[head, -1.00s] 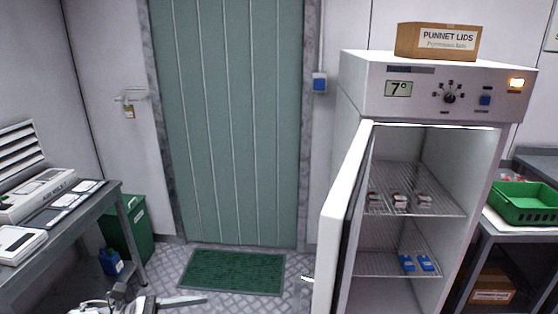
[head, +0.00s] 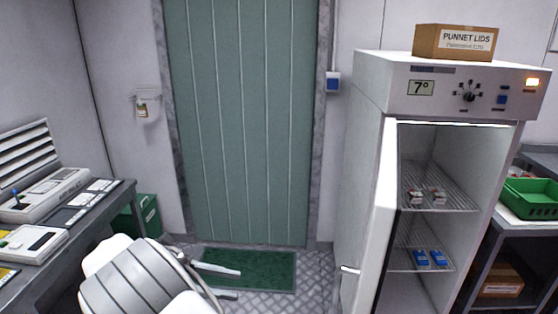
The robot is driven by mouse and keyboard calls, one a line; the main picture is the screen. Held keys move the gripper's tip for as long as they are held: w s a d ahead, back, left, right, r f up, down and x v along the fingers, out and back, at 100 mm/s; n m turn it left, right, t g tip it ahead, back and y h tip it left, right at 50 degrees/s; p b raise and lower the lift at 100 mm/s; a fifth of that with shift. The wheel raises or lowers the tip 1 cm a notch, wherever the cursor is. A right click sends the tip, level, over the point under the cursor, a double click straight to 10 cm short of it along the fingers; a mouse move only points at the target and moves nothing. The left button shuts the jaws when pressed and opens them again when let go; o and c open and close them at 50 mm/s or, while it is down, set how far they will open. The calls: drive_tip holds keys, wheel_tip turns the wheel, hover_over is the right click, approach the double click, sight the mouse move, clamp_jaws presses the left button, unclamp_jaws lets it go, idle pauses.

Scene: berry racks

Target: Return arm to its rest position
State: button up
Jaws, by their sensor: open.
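My gripper (head: 226,282) is low in the head view, left of centre, in front of the green mat (head: 272,262). Its two pale fingers point right and are apart, with nothing seen between them. My white and grey arm fills the lower left and hides part of the floor and the near table end. The gripper is well to the left of the fridge and apart from it.
The white fridge (head: 372,90) stands at the right with its door (head: 384,225) open; small punnets (head: 425,196) and blue items (head: 430,258) sit on its shelves. A grey table (head: 100,215) is at the left. A green bin (head: 147,215) stands behind it. A green crate (head: 530,200) is far right.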

drive_tip(key=s+d+r+m+g+y, duration=0.1)
drive_tip(key=d+r+m+y, duration=0.35)
drive_tip(key=d, duration=0.35)
drive_tip(key=s+d+r+m+g+y, duration=0.1)
drive_tip(key=s+d+r+m+y, duration=0.15)
drive_tip(key=d+r+y, duration=0.45)
drive_tip(key=s+d+r+m+t+y, duration=0.2)
drive_tip(key=s+d+m+t, duration=0.4)
drive_tip(key=s+d+m, duration=0.4)
drive_tip(key=s+y, duration=0.1)
drive_tip(key=s, duration=0.2)
drive_tip(key=shift+d+m+t, duration=0.15)
drive_tip(key=shift+m+t, duration=0.25)
